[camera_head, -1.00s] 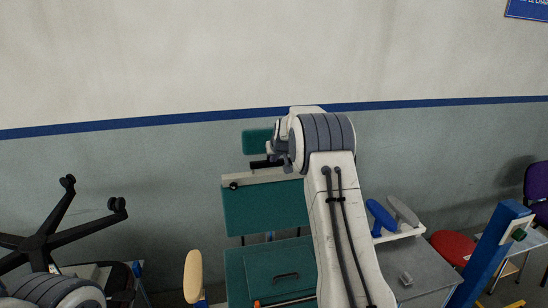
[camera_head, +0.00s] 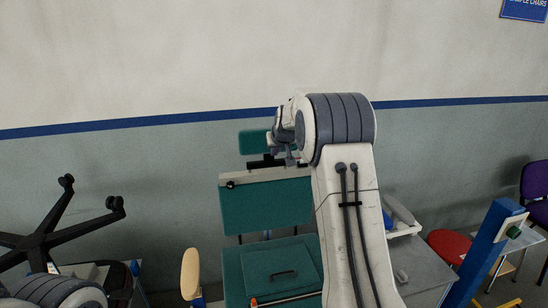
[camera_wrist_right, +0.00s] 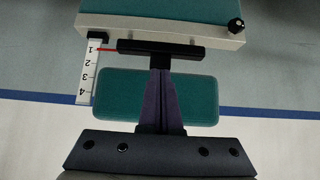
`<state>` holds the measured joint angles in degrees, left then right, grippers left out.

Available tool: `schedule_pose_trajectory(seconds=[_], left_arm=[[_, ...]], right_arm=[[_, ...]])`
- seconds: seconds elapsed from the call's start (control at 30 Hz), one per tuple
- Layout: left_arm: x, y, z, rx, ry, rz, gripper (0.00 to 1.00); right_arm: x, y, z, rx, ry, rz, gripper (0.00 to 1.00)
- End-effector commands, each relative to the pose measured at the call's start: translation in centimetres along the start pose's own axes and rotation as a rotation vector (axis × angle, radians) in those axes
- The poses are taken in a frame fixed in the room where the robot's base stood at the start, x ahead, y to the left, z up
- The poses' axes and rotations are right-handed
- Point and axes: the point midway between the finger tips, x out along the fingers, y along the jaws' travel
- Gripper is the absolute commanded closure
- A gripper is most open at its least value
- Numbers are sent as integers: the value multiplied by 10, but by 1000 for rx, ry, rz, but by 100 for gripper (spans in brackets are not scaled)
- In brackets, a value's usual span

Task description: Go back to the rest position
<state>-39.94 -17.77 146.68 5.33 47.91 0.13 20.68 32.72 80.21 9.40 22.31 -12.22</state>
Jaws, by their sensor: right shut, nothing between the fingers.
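My right arm rises through the middle of the head view, and its gripper (camera_head: 291,158) is in front of the green test chair, between headrest and backrest. In the right wrist view the right gripper's fingers (camera_wrist_right: 162,75) are together with nothing held, over the green headrest (camera_wrist_right: 100,97) and close to a black crossbar (camera_wrist_right: 190,50) in that picture. Whether they touch the bar cannot be told. Only a grey and white part of my left arm shows at the lower left of the head view; its gripper is out of view.
The green backrest (camera_head: 265,208) stands just beyond my right arm. A tan armrest pad (camera_head: 190,273) is left of it. An overturned black chair base (camera_head: 40,240) is at the left. A red stool seat (camera_head: 452,246) and a blue post (camera_head: 485,255) are at the right.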

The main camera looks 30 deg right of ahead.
Motion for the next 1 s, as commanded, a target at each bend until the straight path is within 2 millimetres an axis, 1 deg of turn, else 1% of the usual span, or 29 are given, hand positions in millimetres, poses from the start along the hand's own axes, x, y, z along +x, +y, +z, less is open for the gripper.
schedule_pose_trajectory(seconds=[0.03, 0.1, 0.37, 0.47, 0.57, 0.6, 0.67, 0.7, 0.77, 0.8, 0.87, 0.9, 0.97, 1.0], left_arm=[[-2, 0, 0, 0, 0, 0, 50], [-2, 0, 0, 0, 0, 0, 50], [-3, 0, 0, 0, 0, 0, 50], [-1, 0, 0, 0, 0, 0, 50], [1, 0, 0, 0, 0, 0, 50], [2, 0, 0, 0, 0, 0, 50], [4, 0, 0, 0, 0, 0, 50], [6, 0, 0, 0, 0, 0, 50], [7, -1, 0, 0, 0, 0, 50], [9, -1, 0, 0, 0, 0, 50], [10, -1, 1, 0, 0, 0, 50], [12, -1, 1, 1, 0, 0, 50], [14, -1, 1, 1, 0, 0, 50], [15, -1, 1, 1, 0, 0, 50]], right_arm=[[-7, -3, -2, -3, 1, -2, 100], [-13, -5, -4, -5, 2, -3, 100], [-18, -15, -4, -11, 0, -11, 100], [-24, -36, 4, -29, -18, -35, 100], [-39, -80, 25, -72, -65, -88, 100], [-48, -102, 38, -96, -92, -115, 100], [-66, -136, 62, -136, -137, -158, 100], [-79, -158, 81, -166, -169, -187, 100], [-100, -187, 110, -213, -218, -228, 100], [-115, -204, 131, -246, -251, -253, 100], [-139, -226, 164, -296, -302, -289, 100], [-155, -239, 187, -333, -335, -312, 100], [-180, -253, 224, -389, -387, -343, 100], [-197, -259, 249, -429, -423, -363, 100]])
